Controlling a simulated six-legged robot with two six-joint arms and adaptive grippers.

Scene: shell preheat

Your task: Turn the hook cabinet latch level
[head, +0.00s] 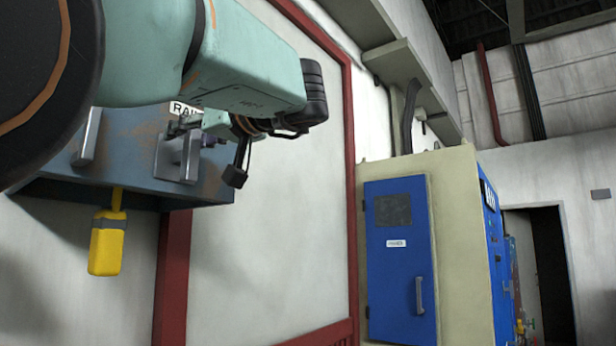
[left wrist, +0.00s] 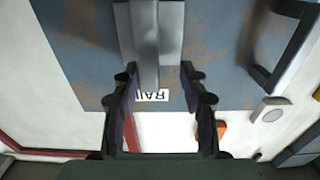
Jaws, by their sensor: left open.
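The hook cabinet is a blue-grey, rust-marked box (head: 125,150) on the wall at the left of the head view. Its latch (head: 168,158) is a grey metal plate with a raised lever. The lever stands roughly upright in the head view. In the left wrist view the latch lever (left wrist: 146,45) runs down from the top edge, its lower end between my fingers. My left gripper (head: 196,138) is open at the latch; it also shows in the left wrist view (left wrist: 158,74), one finger on each side. I cannot tell whether either finger touches the lever. My right gripper is out of view.
A second handle (head: 89,137) is on the cabinet front, left of the latch. A yellow piece (head: 107,245) hangs below the cabinet. A cream cabinet with a blue door (head: 398,285) stands to the right. A red frame (head: 351,180) lines the wall.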

